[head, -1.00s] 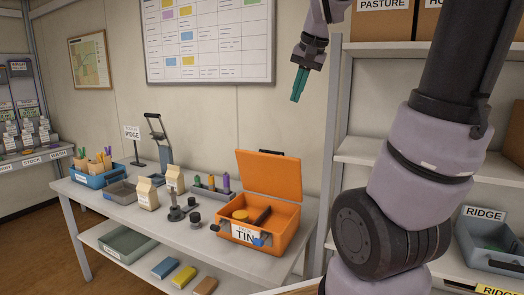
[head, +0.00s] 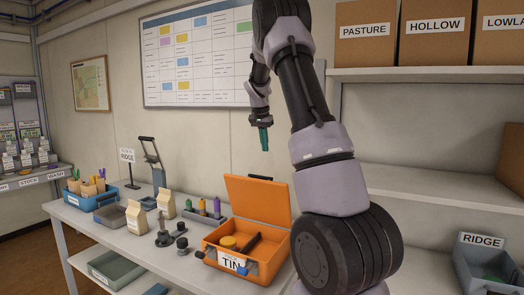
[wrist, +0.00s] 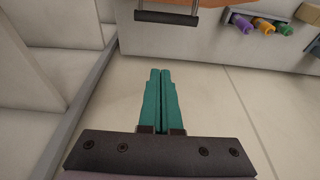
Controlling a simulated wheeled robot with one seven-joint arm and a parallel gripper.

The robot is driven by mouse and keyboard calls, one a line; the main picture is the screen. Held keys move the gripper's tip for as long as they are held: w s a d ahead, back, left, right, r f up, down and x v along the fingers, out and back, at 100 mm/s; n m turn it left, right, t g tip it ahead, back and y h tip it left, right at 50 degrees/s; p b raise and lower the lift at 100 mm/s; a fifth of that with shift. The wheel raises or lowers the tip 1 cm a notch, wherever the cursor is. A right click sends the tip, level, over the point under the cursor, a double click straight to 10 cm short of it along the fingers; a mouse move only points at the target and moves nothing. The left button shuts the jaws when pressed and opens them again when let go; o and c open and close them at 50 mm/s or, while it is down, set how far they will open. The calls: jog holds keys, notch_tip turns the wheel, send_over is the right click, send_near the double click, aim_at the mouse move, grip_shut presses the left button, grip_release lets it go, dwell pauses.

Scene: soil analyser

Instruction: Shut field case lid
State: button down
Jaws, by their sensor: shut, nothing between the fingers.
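The orange field case (head: 262,275) stands on the right end of the bench, labelled "TIN" on its front. Its orange lid (head: 258,202) stands up open at the back, tilted slightly backward. Inside the case are a yellow round thing (head: 228,241) and a dark bar (head: 249,243). My gripper (head: 264,139) has teal fingers that are closed together and empty, pointing down in the air above and behind the lid. In the wrist view the closed fingers (wrist: 161,100) point toward the dark handle (wrist: 166,17) on the lid's edge (wrist: 180,3), with a gap between.
Left of the case stand colored vials in a grey rack (head: 206,216), dark weights (head: 163,239), paper bags (head: 136,217) and a blue bin (head: 91,191). Shelves with boxes (head: 434,34) rise at the right. The wall (head: 110,130) is close behind the bench.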

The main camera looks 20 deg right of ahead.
notch_tip(320, 180, down, 9)
jog(key=s+a, duration=0.1)
jog(key=shift+f, duration=0.2)
jog(key=shift+a, duration=0.15)
dwell(0.3)
